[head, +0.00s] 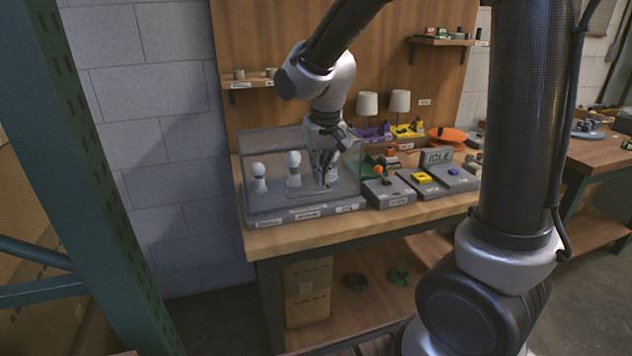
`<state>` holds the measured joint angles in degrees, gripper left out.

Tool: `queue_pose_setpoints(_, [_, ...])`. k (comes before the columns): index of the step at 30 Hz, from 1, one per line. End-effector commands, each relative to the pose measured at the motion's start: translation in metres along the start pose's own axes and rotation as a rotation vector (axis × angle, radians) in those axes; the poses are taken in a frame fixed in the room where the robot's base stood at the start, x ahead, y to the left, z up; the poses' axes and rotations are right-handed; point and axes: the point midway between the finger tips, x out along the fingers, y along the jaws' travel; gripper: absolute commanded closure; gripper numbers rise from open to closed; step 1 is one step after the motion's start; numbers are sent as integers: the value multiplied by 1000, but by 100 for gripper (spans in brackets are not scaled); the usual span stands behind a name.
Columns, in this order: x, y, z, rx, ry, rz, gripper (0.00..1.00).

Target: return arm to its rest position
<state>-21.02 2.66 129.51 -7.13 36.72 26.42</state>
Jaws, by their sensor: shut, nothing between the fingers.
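My gripper (325,169) is at the wooden workbench (285,238), pointing down, with my arm reaching over the bench from the right. It appears in front of or inside a clear-walled case (262,205) at the left end of the bench; I cannot tell which. The fingers are shut with nothing between them. Two white bulbs stand upright in the case, one at the left (259,178) and one beside the gripper (293,168). The area right behind the gripper is hidden.
A control box with an orange-topped stick (380,178) and a unit with an "IDLE" display (437,157) stand right of the case. Two white lamp shades (367,104) (400,100) stand behind. A small shelf (255,80) is on the back panel. A green metal post (85,180) rises at left.

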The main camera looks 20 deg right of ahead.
Motion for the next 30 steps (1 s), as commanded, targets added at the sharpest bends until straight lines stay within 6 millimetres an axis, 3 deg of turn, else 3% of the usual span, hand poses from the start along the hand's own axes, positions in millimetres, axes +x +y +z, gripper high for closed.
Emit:
queue_pose_setpoints(3, [-21,-1,19,-1,4,-2,100])
queue_pose_setpoints(9, [-42,0,40,0,2,-1,100])
queue_pose_setpoints(20, [-47,3,54,-89,-29,9,100])
queue_pose_setpoints(22, [-44,9,73,-168,-79,15,100])
queue_pose_setpoints(30, [-89,73,142,-235,-57,-21,100])
